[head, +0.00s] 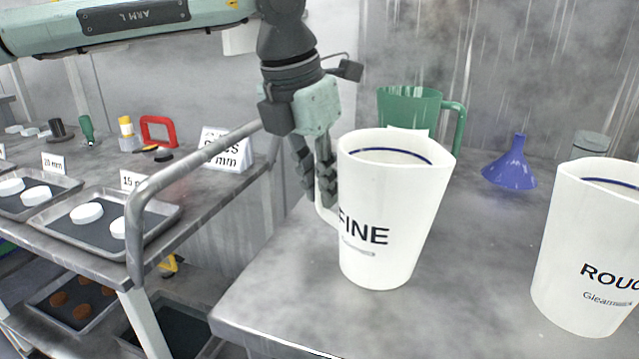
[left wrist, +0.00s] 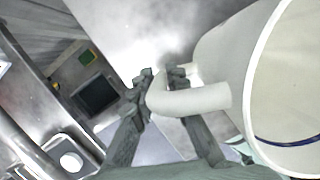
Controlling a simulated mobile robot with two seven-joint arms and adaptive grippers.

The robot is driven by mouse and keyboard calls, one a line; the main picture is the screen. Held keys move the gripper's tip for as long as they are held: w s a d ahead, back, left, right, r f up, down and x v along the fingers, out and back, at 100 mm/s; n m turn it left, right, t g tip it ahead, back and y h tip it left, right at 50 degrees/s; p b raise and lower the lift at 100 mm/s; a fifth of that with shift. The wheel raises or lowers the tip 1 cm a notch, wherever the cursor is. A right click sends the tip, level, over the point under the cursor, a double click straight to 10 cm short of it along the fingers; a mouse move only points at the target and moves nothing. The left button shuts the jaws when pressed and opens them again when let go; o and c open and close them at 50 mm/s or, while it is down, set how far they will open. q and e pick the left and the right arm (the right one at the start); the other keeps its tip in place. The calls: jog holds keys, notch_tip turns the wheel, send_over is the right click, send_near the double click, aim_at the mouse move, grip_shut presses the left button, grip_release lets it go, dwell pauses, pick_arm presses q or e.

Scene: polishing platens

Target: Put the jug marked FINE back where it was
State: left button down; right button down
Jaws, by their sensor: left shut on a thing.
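The white jug marked FINE (head: 385,225) is near the middle of the head view, at the left part of the grey bench (head: 480,270). It is about upright; I cannot tell whether its base touches the bench. My left gripper (head: 327,190) is at the jug's left side, shut on its handle. In the left wrist view my gripper (left wrist: 165,85) has its fingers on either side of the white handle (left wrist: 195,98), and the jug body (left wrist: 235,60) fills the right side. My right gripper is not in view.
A white jug marked ROUGH, its last letters cut off (head: 590,250), stands at the right. Behind are a green jug (head: 405,108), a blue funnel (head: 512,165) and a grey-lidded container (head: 588,145). A cart with a rail (head: 200,155) and trays stands left. Bench between the white jugs is clear.

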pick_arm(q)
jog(key=c, duration=1.7)
grip_release()
jog(key=shift+c, duration=0.2)
jog(key=shift+o, duration=1.2)
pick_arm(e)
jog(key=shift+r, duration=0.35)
pick_arm(q)
jog(key=shift+r, duration=0.1)
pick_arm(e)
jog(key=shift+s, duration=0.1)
